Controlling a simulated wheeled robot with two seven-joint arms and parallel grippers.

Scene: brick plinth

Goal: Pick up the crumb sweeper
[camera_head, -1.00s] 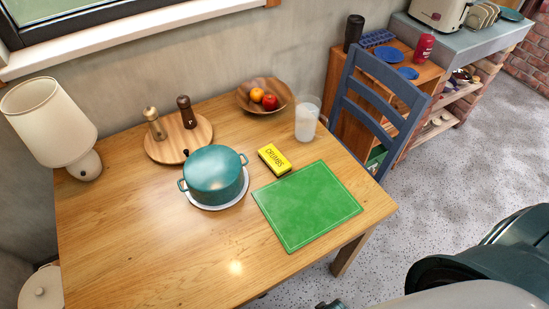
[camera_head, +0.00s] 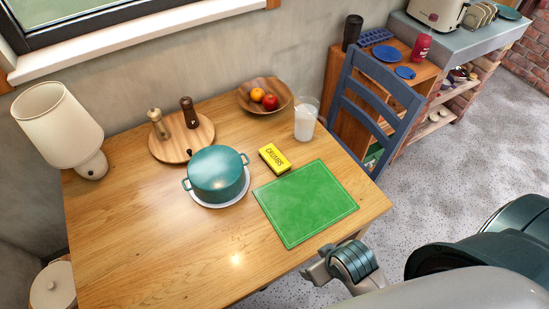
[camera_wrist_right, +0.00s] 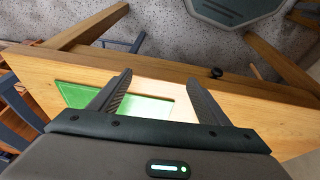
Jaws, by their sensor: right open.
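The crumb sweeper is a yellow block (camera_head: 274,158) lettered "CRUMBS". It lies flat on the wooden table (camera_head: 160,250), just behind the green mat (camera_head: 305,203) and to the right of the teal pot (camera_head: 216,175). Part of my right arm shows at the table's front right edge in the head view, well short of the sweeper. In the right wrist view my right gripper (camera_wrist_right: 158,76) is open and empty, its fingers in front of the table's edge and green mat. The sweeper cannot be made out there. My left gripper is not in view.
A glass of white liquid (camera_head: 305,119) stands right of the sweeper. Behind are a fruit bowl (camera_head: 258,101) and a round board (camera_head: 170,143) with two mills. A lamp (camera_head: 62,125) stands at left. A blue chair (camera_head: 375,108) is at the right. The table's front left is clear.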

